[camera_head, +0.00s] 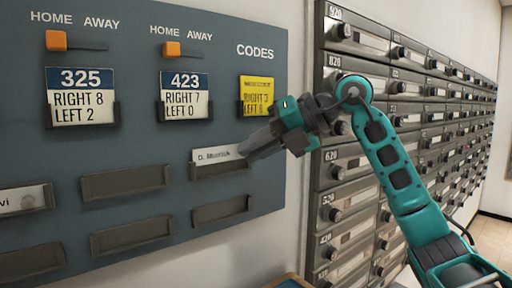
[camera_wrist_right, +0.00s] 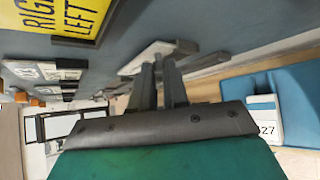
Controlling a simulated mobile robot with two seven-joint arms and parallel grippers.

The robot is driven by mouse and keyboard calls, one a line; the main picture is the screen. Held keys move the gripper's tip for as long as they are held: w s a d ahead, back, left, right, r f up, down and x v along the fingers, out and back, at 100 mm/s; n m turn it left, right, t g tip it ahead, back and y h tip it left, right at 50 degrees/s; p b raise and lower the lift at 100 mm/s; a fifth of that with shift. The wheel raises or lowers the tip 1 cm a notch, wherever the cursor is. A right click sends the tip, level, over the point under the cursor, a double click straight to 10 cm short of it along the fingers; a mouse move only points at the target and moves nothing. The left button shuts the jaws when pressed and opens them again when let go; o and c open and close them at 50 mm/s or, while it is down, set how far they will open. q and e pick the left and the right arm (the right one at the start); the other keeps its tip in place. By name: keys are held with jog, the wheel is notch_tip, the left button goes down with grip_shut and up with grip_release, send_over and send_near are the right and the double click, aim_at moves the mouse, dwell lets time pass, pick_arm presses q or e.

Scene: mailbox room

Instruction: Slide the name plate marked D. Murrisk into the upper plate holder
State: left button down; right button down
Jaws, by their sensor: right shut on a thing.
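The white name plate marked D. Murrisk (camera_head: 213,155) is at the upper plate holder (camera_head: 220,170) in the right column of the blue-grey board. Its lower edge meets or overlaps the holder's top; I cannot tell whether it sits inside the slot. My right gripper (camera_head: 245,149) is shut on the plate's right end, which the fingers hide. In the right wrist view the pale plate (camera_wrist_right: 148,58) lies across the fingertips (camera_wrist_right: 170,60), close to the board. My left gripper is not in view.
An empty lower holder (camera_head: 221,211) is below. Other empty holders (camera_head: 126,182) and one with a plate ending in "vi" (camera_head: 22,200) are to the left. The yellow codes card (camera_head: 257,95) is just above my gripper. Grey mailboxes (camera_head: 350,160) line the wall at right.

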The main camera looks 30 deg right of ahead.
jog(key=shift+f, duration=0.1)
dwell(0.3)
jog(key=shift+f+b, duration=0.6)
jog(key=shift+f, duration=0.2)
jog(key=c, duration=0.7)
grip_release()
jog(key=shift+o, duration=0.2)
jog(key=s+b, duration=0.3)
jog(key=s, duration=0.5)
jog(key=shift+d+b, duration=0.3)
jog(key=shift+b, duration=0.1)
